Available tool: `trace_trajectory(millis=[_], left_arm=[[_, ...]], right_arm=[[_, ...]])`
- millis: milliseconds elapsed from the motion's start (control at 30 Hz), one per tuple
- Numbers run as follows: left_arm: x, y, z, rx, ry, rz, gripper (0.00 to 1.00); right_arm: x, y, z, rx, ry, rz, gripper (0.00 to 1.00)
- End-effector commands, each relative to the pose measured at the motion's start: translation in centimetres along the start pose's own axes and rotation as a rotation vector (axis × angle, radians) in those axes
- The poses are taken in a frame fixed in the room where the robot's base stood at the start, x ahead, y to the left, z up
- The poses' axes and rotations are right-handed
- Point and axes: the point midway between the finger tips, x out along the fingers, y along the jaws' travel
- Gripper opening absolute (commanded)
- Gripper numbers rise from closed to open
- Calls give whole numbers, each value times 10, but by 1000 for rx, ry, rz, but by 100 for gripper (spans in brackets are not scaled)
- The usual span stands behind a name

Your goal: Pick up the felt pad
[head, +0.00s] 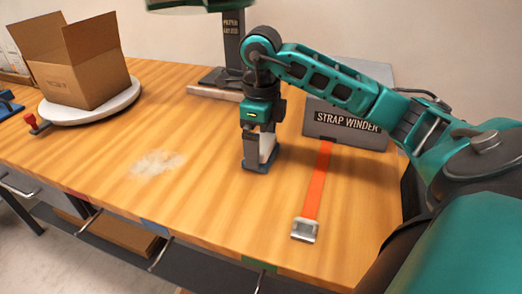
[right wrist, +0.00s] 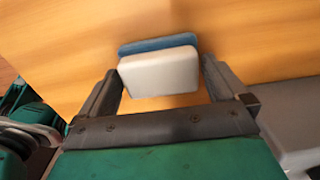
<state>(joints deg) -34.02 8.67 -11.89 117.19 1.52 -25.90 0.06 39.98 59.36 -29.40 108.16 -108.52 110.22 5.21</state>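The felt pad looks like a white block (right wrist: 160,74) with a blue layer (right wrist: 158,44) along its far side in the right wrist view. In the head view its blue bottom (head: 258,167) rests on or just above the wooden table, with the white part (head: 266,148) above it. My right gripper (head: 258,152) points down over it. In the right wrist view its two fingers (right wrist: 162,75) stand apart, one on each side of the white block. Firm contact does not show. My left gripper is not in view.
An orange strap (head: 318,185) with a metal buckle (head: 305,230) runs from the strap winder (head: 345,118), right of the gripper. An open cardboard box (head: 85,68) stands on a round white plate (head: 92,106) at the left. A pale dusty patch (head: 157,162) marks the table.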

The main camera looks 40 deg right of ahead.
Motion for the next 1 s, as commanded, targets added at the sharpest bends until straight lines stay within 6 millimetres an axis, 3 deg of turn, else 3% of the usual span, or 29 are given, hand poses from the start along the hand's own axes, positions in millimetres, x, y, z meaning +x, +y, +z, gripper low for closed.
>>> trace_trajectory(millis=[467,767,1000], left_arm=[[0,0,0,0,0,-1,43],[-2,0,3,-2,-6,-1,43],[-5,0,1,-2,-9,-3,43]], right_arm=[[0,0,0,0,2,1,54],[-2,0,0,0,2,1,54],[-28,0,1,0,-2,-1,54]])
